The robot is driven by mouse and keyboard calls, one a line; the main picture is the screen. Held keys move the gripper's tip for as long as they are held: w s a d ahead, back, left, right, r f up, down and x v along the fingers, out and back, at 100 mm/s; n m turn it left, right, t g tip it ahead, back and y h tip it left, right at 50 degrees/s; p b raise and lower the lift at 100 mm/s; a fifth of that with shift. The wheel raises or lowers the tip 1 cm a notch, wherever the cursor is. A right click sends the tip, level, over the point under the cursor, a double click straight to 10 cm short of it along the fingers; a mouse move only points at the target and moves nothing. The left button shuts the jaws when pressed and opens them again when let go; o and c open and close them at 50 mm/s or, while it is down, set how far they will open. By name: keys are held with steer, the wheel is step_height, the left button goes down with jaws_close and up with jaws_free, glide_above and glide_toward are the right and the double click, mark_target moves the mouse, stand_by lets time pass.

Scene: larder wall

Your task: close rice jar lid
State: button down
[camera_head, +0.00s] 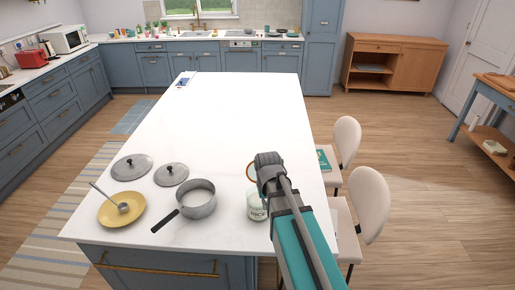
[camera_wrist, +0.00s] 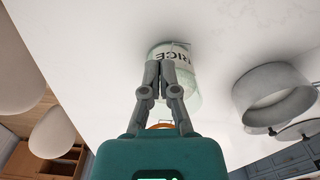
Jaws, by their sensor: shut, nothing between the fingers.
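The rice jar (camera_head: 257,207) is a pale glass jar with a "RICE" label, standing on the white island top. It also shows in the wrist view (camera_wrist: 167,52), with its label upside down. Its lid, seen by an orange ring (camera_head: 251,172), is swung up off the mouth on the far side; in the wrist view the orange ring (camera_wrist: 160,126) shows partly behind my gripper. My gripper (camera_wrist: 160,72) is shut and empty, its fingertips overlapping the jar in that view. I cannot tell whether they touch. My arm hides part of the jar and lid in the head view.
Chairs (camera_head: 368,203) stand along the right edge. The far island top (camera_head: 235,110) is mostly clear.

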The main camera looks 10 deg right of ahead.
steer(key=w+d+r+m+p, duration=0.1)
steer(key=w+r+p, duration=0.5)
steer(key=w, duration=0.7)
steer(key=w+d+r+m+p, duration=0.1)
steer(key=w+r+p, duration=0.6)
steer(key=w, duration=0.5)
steer(key=shift+w+d+r, duration=0.35)
steer(key=shift+r, duration=0.5)
steer(key=shift+f, duration=0.1)
step_height(320, 180, down, 10)
steer(key=b, duration=1)
steer(key=shift+s+a+r+p, duration=0.15)
steer(key=shift+s+r+p, duration=0.2)
steer(key=shift+s, duration=0.35)
steer(key=shift+s+a+r+p, duration=0.1)
steer(key=shift+s+r+p, duration=0.2)
steer(key=shift+s, duration=0.35)
steer(key=shift+s+a+r+p, duration=0.15)
steer(key=shift+s+r+p, duration=0.15)
steer(key=shift+s, duration=0.4)
steer(key=shift+s, duration=0.2)
steer(key=shift+s+a+r, duration=0.1)
steer(key=shift+s, duration=0.05)
